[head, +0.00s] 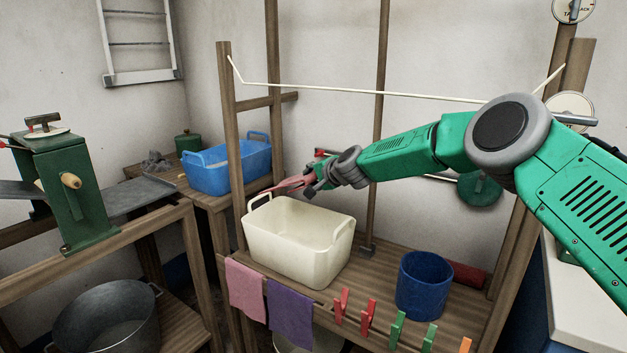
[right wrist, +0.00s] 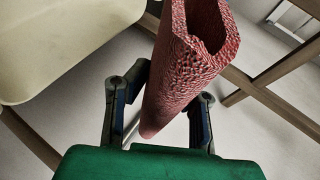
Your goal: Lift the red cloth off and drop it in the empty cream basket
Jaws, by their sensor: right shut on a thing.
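The red cloth (head: 292,184) is folded and hangs off the fingers of my right gripper (head: 318,180). In the right wrist view the textured red cloth (right wrist: 190,75) stands between the two dark fingers of that gripper (right wrist: 172,92), which is shut on it. The cream basket (head: 290,262) stands on the wooden bench, and its visible inside is bare. The cloth is above the basket's back left rim; I cannot tell the exact gap. The basket also shows at the upper left of the right wrist view (right wrist: 45,45). My left gripper is not in view.
A blue basket (head: 228,180) stands behind left. A blue tub (head: 424,290) and a red roll (head: 466,275) lie right of the cream basket. Pink (head: 246,290) and purple (head: 290,315) cloths and several clothespins line the front edge. A cord (head: 370,92) spans above.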

